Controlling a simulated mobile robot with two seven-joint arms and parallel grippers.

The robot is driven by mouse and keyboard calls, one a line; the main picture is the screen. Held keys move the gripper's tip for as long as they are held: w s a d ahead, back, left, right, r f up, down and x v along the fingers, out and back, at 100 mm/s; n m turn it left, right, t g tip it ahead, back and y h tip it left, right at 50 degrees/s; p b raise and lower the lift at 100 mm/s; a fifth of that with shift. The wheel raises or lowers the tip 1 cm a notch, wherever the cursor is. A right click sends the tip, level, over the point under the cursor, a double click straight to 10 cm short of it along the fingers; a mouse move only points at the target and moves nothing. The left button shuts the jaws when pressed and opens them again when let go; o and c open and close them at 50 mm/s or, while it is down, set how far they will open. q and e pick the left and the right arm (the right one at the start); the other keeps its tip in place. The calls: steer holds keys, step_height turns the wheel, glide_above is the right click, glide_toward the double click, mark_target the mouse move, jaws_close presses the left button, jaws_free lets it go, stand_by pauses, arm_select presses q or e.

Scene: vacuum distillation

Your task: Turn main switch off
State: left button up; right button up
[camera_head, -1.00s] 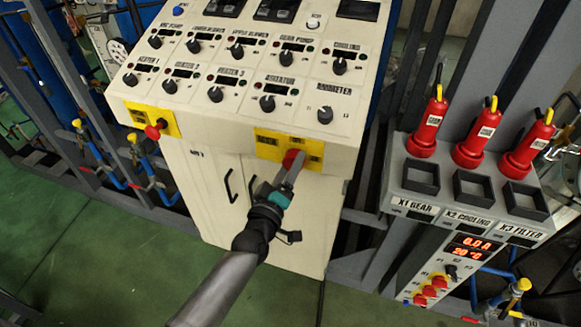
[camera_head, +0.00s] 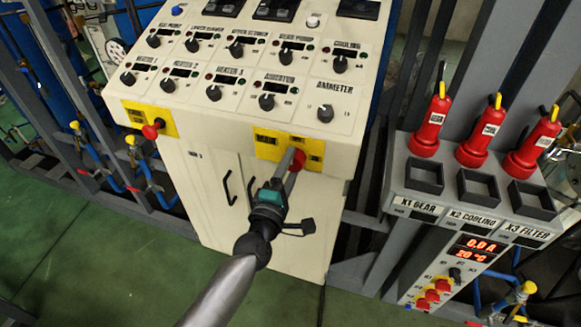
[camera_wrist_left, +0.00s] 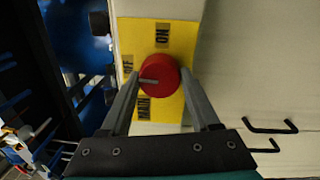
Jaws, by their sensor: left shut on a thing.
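The main switch is a red round knob (camera_head: 298,158) on a yellow plate (camera_head: 266,149) at the right of the white cabinet's front edge. My left gripper (camera_head: 291,163) reaches it from below and is shut on it. In the left wrist view the red knob (camera_wrist_left: 159,75) sits between the two finger ends, one on each side. A pale mark on its face points left. An "ON" label (camera_wrist_left: 162,36) is above it; other labels are partly covered by the finger and knob. In the head view the fingers partly hide the knob. My right gripper is not in view.
Another red knob (camera_head: 152,131) on a yellow plate is at the left of the cabinet front. Several black dials cover the sloped panel (camera_head: 240,75). A grey rack (camera_head: 398,175) with red plugs (camera_head: 430,130) stands to the right. Cabinet door handles (camera_head: 229,187) are near my left gripper.

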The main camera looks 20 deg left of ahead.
arm_select(q)
steer(key=shift+n, duration=0.4)
steer(key=o, duration=1.4)
steer(key=shift+c, duration=0.2)
steer(key=shift+s, duration=0.1)
steer(key=s+b, duration=0.1)
steer(key=s, duration=1.4)
steer(key=shift+a+f+b, duration=0.25)
steer(key=shift+f+b, duration=0.1)
steer(key=shift+b, duration=0.05)
